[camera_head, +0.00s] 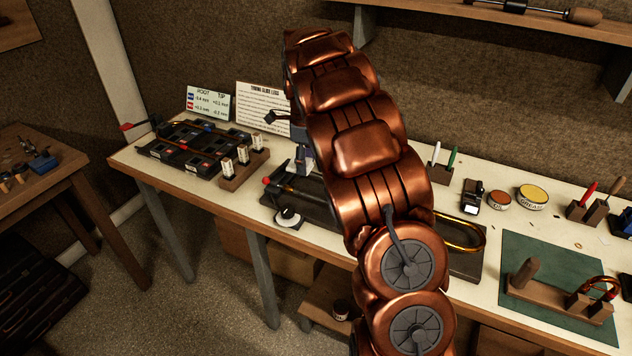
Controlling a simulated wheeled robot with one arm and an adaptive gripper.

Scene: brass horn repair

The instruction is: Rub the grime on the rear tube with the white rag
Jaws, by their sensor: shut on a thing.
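My copper arm crosses the middle of the view and hides much of the bench centre. My gripper (302,156) shows only in part at the arm's left edge, pointing down over the dark fixture (322,215). A small pale bit at its tip looks like the white rag (309,166), held in the shut fingers; most of it is hidden. A brass slide (468,232) lies along the fixture, its curved end showing right of the arm. The rear tube's grime is hidden or too small to make out. I cannot tell whether the rag touches the tube.
A black tray (190,150) and a wooden block with small bottles (243,165) stand left. A round white-and-black item (288,217) is at the front edge. Right are tins (532,195), a green mat (530,245) with a wooden stand (555,300), and pen holders. A shelf (540,22) overhangs behind.

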